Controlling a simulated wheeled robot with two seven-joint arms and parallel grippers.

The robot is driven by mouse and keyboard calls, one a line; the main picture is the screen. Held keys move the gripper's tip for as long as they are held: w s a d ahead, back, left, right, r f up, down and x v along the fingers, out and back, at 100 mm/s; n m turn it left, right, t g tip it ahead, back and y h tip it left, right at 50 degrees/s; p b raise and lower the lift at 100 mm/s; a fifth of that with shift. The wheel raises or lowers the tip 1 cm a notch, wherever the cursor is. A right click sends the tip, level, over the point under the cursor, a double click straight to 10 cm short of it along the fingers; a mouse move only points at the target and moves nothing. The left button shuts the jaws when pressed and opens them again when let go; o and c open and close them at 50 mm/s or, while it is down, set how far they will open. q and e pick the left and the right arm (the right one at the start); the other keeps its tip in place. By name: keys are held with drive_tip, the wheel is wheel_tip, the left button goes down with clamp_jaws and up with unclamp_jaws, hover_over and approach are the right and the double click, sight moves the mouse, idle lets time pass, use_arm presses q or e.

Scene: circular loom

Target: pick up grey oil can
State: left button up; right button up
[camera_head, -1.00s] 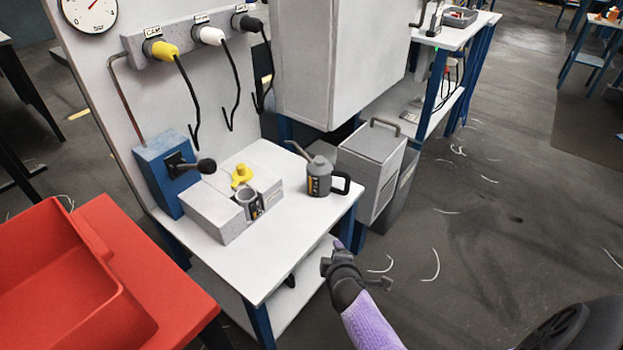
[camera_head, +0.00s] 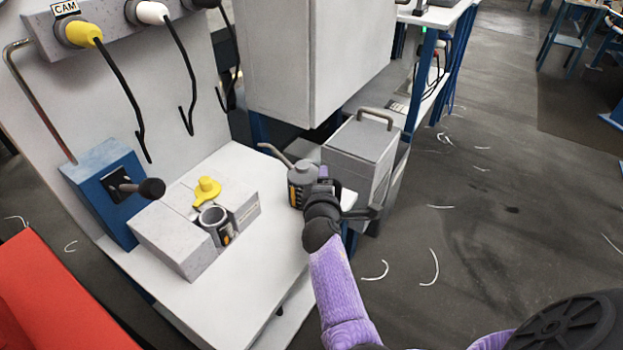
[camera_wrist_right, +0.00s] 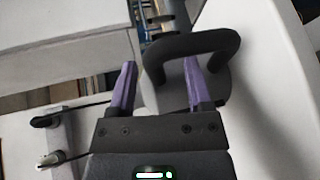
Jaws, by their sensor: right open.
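The grey oil can (camera_head: 297,184) stands upright on the right part of the white table, its thin spout pointing to the upper left. My right gripper (camera_head: 326,188) is at its right, handle side and hides the handle in the head view. In the right wrist view the can's black looped handle (camera_wrist_right: 208,38) fills the upper middle. My right gripper (camera_wrist_right: 160,82) is open there, its purple fingers apart, with one side of the loop seen between them. I cannot tell whether they touch it. My left gripper is not in view.
A grey block with a cup (camera_head: 215,217) and a yellow part (camera_head: 207,189) sits left of the can on the white table (camera_head: 225,290). A blue lever box (camera_head: 104,185) stands farther left. A grey handled box (camera_head: 362,150) is close behind the can's right.

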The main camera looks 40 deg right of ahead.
drive_tip(key=shift+s+a+r, duration=0.2)
drive_tip(key=shift+a+r, duration=0.05)
drive_tip(key=shift+c, duration=1.2)
drive_tip(key=shift+f, duration=0.1)
clamp_jaws()
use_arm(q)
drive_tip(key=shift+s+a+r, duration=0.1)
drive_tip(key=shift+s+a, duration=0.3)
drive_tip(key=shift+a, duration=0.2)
use_arm(e)
drive_tip(key=shift+s+f, duration=0.1)
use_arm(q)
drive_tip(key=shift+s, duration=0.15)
use_arm(e)
drive_tip(key=shift+a+f, duration=0.1)
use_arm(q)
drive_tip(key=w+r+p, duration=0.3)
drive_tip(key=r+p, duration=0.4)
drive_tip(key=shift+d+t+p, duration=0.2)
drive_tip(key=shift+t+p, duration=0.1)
use_arm(e)
wheel_tip(320, 180, up, 11)
drive_tip(key=shift+f, duration=0.2)
